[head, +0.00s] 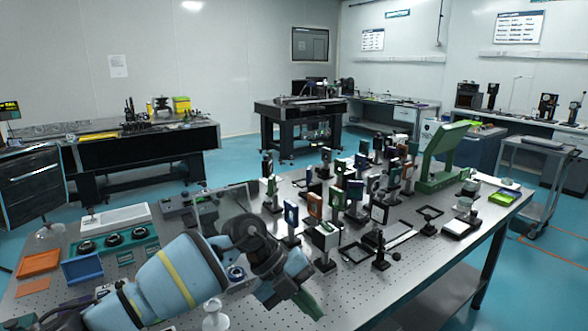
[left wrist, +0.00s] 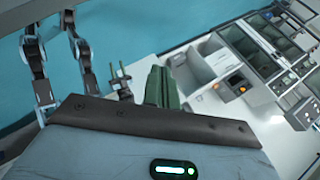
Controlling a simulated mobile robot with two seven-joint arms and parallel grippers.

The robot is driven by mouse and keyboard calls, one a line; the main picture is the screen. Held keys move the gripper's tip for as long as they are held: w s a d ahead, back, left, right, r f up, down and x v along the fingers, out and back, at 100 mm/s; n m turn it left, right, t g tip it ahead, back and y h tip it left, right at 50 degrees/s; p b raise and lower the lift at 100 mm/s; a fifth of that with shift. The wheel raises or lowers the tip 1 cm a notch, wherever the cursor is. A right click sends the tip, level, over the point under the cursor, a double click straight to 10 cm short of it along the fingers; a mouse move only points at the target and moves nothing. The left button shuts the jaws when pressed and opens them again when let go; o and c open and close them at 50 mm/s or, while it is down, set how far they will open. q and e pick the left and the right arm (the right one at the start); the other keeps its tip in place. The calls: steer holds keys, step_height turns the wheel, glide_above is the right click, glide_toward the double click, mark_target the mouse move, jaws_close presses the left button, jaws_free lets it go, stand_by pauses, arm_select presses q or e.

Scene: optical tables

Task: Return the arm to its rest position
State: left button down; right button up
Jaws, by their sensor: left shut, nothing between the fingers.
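My left arm (head: 165,280), pale blue with yellow bands, comes in from the lower left over the near edge of the optical table (head: 350,285). Its dark wrist bends down to the right. My left gripper (head: 309,303) shows as a green tip low in the middle of the head view, in front of the table's optics. It is shut and empty. In the left wrist view the green gripper fingers (left wrist: 162,86) are together, with nothing seen between them. My right gripper is not in view.
Several mounted optics (head: 315,205) crowd the table's middle, with a green instrument (head: 440,155) behind them at right. The perforated top near the front edge is partly clear.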

arm_select(q)
steer(key=s+d+f+n+t+h, duration=0.25)
steer(key=s+d+n+h, duration=0.45)
steer(key=h, duration=0.5)
steer(key=s+a+f+n+t+y, duration=0.3)
steer(key=a+f+n+t+y, duration=0.3)
steer(key=a+f+n+t, duration=0.3)
steer(key=s+a+f+n+t+y, duration=0.3)
steer(key=a+f+n+t+y, duration=0.25)
steer(key=a+n+t, duration=0.35)
steer(key=s+a+f+n+g+y, duration=0.2)
steer(key=s+a+f+g, duration=0.1)
steer(key=s, duration=0.4)
steer(key=s+a+f+n+g+y, duration=0.2)
steer(key=s+a+f+g, duration=0.1)
steer(key=s+a+f, duration=0.2)
steer(key=s+a+f+n+g+y+p, duration=0.1)
steer(key=s+a+f+n+g+y, duration=0.1)
steer(key=s+f, duration=0.5)
steer(key=s+a+g, duration=0.1)
steer(key=s+a, duration=0.1)
steer(key=s, duration=0.1)
steer(key=shift+a+n, duration=0.2)
steer(key=shift+n, duration=0.1)
steer(key=shift+y, duration=0.35)
